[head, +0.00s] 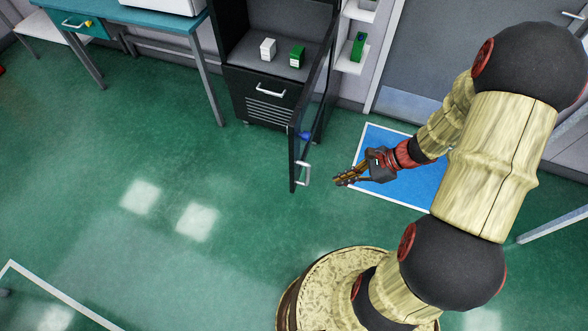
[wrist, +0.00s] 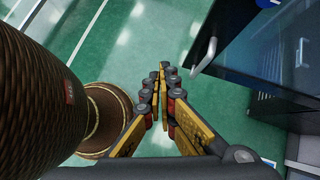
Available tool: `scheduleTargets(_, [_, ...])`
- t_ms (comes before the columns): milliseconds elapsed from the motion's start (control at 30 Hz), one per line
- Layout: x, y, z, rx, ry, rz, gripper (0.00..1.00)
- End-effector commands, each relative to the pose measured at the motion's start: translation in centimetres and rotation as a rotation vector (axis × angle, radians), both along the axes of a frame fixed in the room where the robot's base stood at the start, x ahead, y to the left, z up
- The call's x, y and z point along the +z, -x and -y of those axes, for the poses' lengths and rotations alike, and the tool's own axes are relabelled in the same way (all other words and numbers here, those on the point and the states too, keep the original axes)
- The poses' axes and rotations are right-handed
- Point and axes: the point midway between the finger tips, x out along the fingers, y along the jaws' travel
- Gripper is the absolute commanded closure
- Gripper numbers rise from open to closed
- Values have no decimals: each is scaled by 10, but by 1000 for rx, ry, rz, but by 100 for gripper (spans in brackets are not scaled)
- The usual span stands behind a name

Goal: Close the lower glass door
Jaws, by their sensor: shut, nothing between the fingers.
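The lower glass door (head: 313,105) of the dark cabinet (head: 262,100) stands swung wide open, out into the room, in the head view. Its pale handle (head: 304,174) is near its free edge, on the side facing my gripper. My gripper (head: 340,181) is shut and empty, just right of the handle and apart from it. In the wrist view the closed fingertips (wrist: 163,70) lie left of the handle (wrist: 204,56). The dark glass door (wrist: 240,45) fills the upper right there.
A white box (head: 268,49) and a green box (head: 297,56) stand inside the cabinet above a drawer (head: 262,88). A teal table (head: 150,17) is at the upper left. A blue floor mat (head: 372,140) lies under my gripper. Floor left of the door is clear.

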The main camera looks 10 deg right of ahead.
Motion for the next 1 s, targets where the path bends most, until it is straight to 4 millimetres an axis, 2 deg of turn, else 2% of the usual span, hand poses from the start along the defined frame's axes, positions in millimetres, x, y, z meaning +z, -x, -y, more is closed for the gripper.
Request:
scheduleTargets(67, [-6,-20,3,-112,-35,-17,100])
scheduleTargets(200, [1,-52,15,-267,-70,-19,100])
scheduleTargets(367, [-1,-57,13,-327,-91,-50,100])
scheduleTargets(567, [-20,-65,-3,-323,-92,-52,100])
scheduleTargets(933, [-71,-92,-46,-320,-91,-51,100])
scheduleTargets(1000, [-69,-99,-55,-320,-90,-47,100])
